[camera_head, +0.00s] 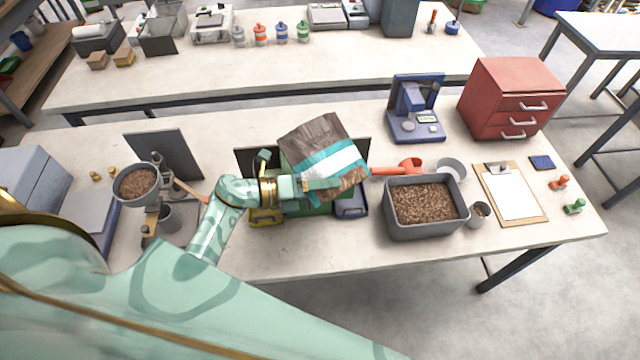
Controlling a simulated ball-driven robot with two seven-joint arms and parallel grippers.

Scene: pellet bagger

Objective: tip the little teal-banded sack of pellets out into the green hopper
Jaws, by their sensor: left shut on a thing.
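The sack (318,140) is brown with a teal and white band around it. It is tilted, near the middle of the bench. My left gripper (322,184) is shut on the sack at its lower front side. A green body, which looks like the green hopper (292,210), shows below the gripper and sack. Its opening is hidden behind them, so I cannot tell whether pellets are falling in. My right gripper is not in view.
A grey bin of pellets (388,222) with an orange scoop (385,171) beside it stands right of the sack. A pellet-filled bowl (119,197) on a stand is at left. A blue device (402,125) and red drawers (482,110) stand behind. The front bench strip is clear.

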